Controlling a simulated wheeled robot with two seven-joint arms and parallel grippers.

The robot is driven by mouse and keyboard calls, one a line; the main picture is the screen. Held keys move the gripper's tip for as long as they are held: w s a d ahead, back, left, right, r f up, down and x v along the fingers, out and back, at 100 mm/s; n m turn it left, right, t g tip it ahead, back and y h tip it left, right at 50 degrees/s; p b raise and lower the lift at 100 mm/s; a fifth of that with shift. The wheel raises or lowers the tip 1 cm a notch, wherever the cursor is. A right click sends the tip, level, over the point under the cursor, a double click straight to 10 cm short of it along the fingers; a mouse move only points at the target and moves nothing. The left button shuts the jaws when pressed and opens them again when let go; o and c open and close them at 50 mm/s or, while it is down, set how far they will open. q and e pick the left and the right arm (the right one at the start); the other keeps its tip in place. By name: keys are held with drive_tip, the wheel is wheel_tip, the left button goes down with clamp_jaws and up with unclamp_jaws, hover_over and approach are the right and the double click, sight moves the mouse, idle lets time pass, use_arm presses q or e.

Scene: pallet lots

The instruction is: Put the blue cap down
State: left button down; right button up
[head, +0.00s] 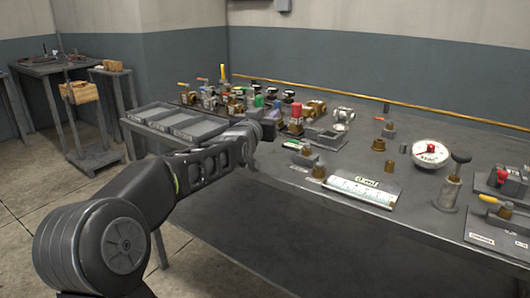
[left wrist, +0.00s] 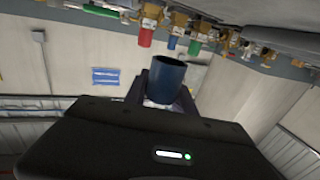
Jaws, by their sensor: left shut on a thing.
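The blue cap (left wrist: 166,80) shows in the left wrist view as a dark blue cylinder with an open, hollow end. My left gripper (left wrist: 162,98) is shut on it, with a dark finger on each side. In the head view my left gripper (head: 266,127) is over the left part of the grey bench (head: 330,215), near the row of small fittings. The cap cannot be made out clearly there, and the gap below the gripper is hard to judge. My right gripper is in neither view.
Grey trays (head: 195,127) lie left of my gripper. Close beyond it stand coloured and brass fittings, including a red one (head: 296,110). To the right are a dark square holder (head: 330,139), a white gauge (head: 430,153) and a hand pump (head: 452,183).

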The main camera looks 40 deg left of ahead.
use_arm(q)
drive_tip(key=shift+f, duration=1.4)
drive_tip(key=shift+f, duration=0.1)
drive_tip(key=shift+f+b, duration=0.8)
drive_tip(key=shift+f, duration=1.6)
drive_tip(key=shift+f+b, duration=0.25)
drive_tip(key=shift+b, duration=0.05)
drive_tip(key=c, duration=1)
unclamp_jaws()
drive_tip(key=shift+c, duration=0.2)
drive_tip(key=shift+r, duration=0.2)
drive_tip(key=shift+s+r+p, duration=0.1)
drive_tip(key=shift+p, duration=0.25)
drive_tip(key=v, duration=1.2)
